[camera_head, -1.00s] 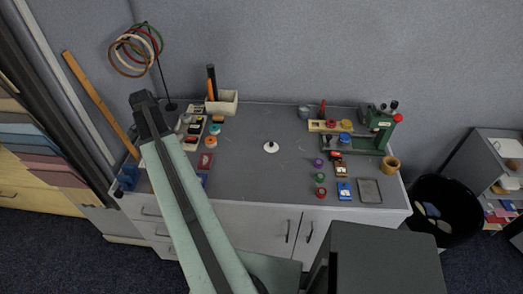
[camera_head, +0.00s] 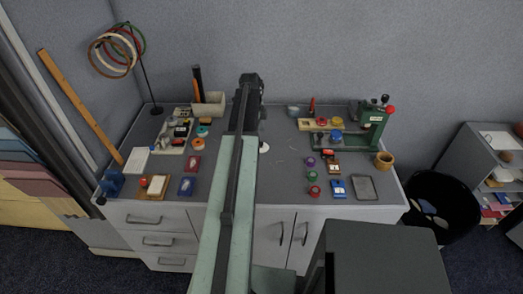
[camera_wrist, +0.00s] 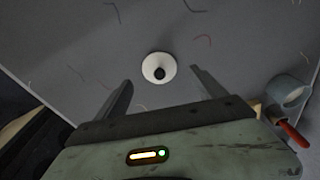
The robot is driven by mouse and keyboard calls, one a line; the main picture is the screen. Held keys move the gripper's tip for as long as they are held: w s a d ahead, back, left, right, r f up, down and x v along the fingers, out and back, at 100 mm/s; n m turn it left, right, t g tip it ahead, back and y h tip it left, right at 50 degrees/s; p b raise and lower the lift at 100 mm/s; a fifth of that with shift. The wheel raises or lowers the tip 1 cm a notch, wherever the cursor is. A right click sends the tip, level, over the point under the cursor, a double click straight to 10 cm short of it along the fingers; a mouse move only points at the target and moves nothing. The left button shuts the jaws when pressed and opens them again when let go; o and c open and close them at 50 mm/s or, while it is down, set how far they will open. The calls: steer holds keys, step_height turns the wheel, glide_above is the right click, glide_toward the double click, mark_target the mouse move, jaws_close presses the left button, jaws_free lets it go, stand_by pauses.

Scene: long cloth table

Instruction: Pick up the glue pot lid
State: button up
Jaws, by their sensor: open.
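The glue pot lid, a white disc with a dark knob, lies on the grey table. In the head view only its right part (camera_head: 264,149) shows beside my arm, which hides the rest. In the wrist view the whole lid (camera_wrist: 150,63) shows, beyond and roughly between my fingertips. My gripper (camera_wrist: 161,76) is open and empty, its two fingers apart, one on each side of the lid in the picture. In the head view my gripper (camera_head: 250,84) is at the far end of the arm, and its fingers cannot be made out there.
A green press (camera_head: 375,130) and a tan cup (camera_head: 384,159) stand at the right. Small coloured pots and boxes lie near a grey tray (camera_head: 363,188). A pale holder (camera_head: 209,104) and a ring stand (camera_head: 154,108) are at the back left.

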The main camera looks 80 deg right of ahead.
mark_target(261, 143)
steer(key=f+b, duration=0.3)
steer(key=s+f+b, duration=0.1)
steer(key=f+b, duration=0.1)
steer(key=shift+a+f, duration=0.15)
steer(key=shift+r, duration=0.2)
steer(key=c, duration=1.4)
steer(key=shift+o, duration=0.2)
steer(key=shift+r, duration=0.1)
